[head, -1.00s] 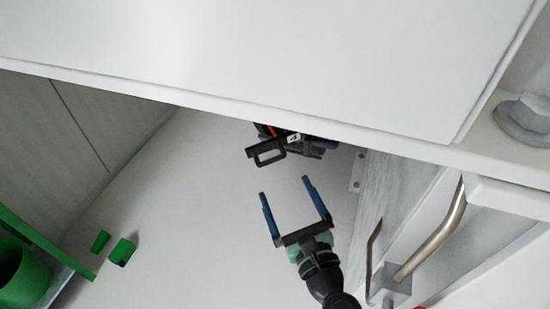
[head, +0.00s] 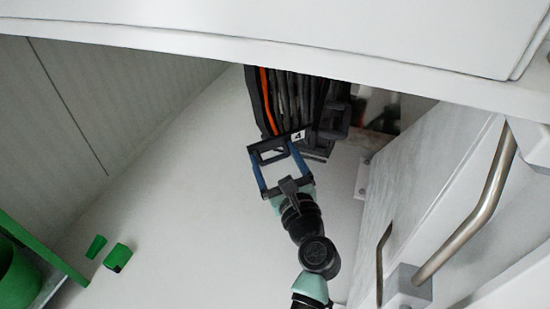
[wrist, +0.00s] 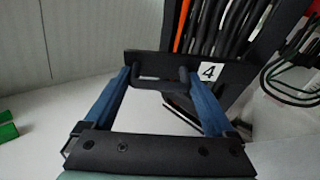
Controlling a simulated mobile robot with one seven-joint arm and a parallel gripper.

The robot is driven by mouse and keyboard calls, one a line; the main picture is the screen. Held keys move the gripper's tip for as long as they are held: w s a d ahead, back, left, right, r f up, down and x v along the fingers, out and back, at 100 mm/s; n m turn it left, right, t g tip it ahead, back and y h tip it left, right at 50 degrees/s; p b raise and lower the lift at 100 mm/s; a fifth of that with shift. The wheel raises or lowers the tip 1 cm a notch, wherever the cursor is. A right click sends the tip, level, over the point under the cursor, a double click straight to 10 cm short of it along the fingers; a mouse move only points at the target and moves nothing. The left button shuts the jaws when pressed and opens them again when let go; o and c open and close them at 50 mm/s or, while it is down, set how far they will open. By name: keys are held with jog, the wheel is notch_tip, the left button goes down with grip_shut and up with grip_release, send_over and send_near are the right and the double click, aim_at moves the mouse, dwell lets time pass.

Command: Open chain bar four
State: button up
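Chain bar four is a black bar with a white label "4" (head: 298,136) and a black loop handle (head: 268,146) at its near end. In the wrist view, the label (wrist: 209,72) sits right of the handle (wrist: 160,85). My gripper (head: 275,151) has two blue fingers spread wide, one on each side of the handle. In the wrist view, my gripper (wrist: 160,76) has its fingertips up at the black bar, with the handle between them. I cannot tell whether the fingers touch it.
Several black hoses and an orange one (head: 267,100) run behind the bar. A white panel (head: 250,40) covers the top. A metal handle (head: 480,205) stands at the right. Green pieces (head: 118,257) lie at the left. The pale floor left of my gripper is clear.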

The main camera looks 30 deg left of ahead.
grip_shut()
jog(key=d+n+g, duration=0.1)
jog(key=d+n+g+y+p, duration=0.1)
jog(key=d+n+g, duration=0.1)
jog(key=g, duration=0.1)
jog(key=shift+s+d+f+n+y+p, duration=0.3)
jog(key=shift+s+d+f+y, duration=0.05)
jog(key=shift+s+y, duration=0.05)
dwell(0.3)
jog(key=shift+o, duration=1.3)
grip_release()
jog(key=shift+r, duration=0.1)
